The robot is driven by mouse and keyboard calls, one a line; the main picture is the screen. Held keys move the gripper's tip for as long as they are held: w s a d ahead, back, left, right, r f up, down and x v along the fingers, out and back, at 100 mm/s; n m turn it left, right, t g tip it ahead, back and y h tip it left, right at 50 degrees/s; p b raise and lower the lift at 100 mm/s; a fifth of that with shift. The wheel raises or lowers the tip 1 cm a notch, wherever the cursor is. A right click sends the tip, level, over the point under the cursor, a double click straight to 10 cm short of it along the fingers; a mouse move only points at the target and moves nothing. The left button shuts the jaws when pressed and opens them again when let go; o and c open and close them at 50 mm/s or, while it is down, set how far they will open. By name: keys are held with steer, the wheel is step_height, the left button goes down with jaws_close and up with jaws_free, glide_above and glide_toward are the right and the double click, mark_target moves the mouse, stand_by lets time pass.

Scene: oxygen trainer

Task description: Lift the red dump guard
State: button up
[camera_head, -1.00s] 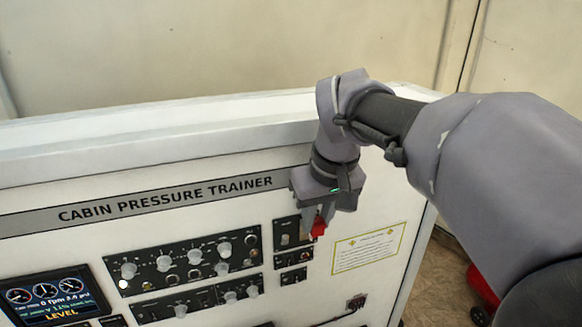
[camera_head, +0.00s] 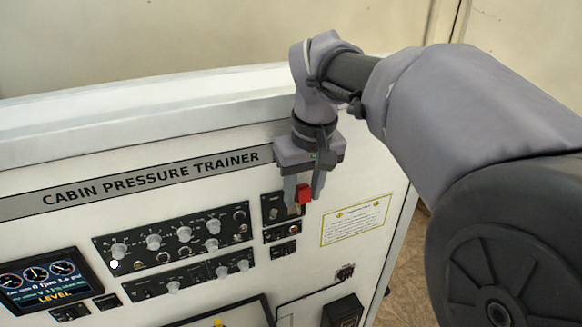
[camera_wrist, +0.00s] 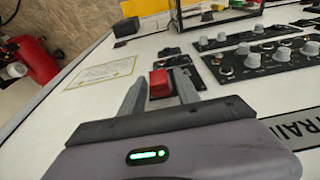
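The red dump guard (camera_head: 305,194) is a small red block on a little black switch plate, near the upper right of the trainer's panel. My gripper (camera_head: 304,190) is right at it, pointing down, with one finger to each side. In the wrist view the red guard (camera_wrist: 160,84) stands between the two fingers of my gripper (camera_wrist: 158,92). The fingers are spread around it, and narrow gaps seem to show. Firm contact is not clear. Whether the guard is raised from its switch I cannot tell.
The black knob panel (camera_head: 180,240) lies left of the guard, and a yellow-edged label (camera_head: 356,221) lies to its right. A lit display (camera_head: 47,282) is at lower left. A red machine (camera_wrist: 30,62) stands on the floor beyond the panel's edge.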

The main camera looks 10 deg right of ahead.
steer(key=s+r, duration=0.3)
steer(key=r, duration=1.4)
steer(key=shift+s+d, duration=0.15)
steer(key=shift+d, duration=0.3)
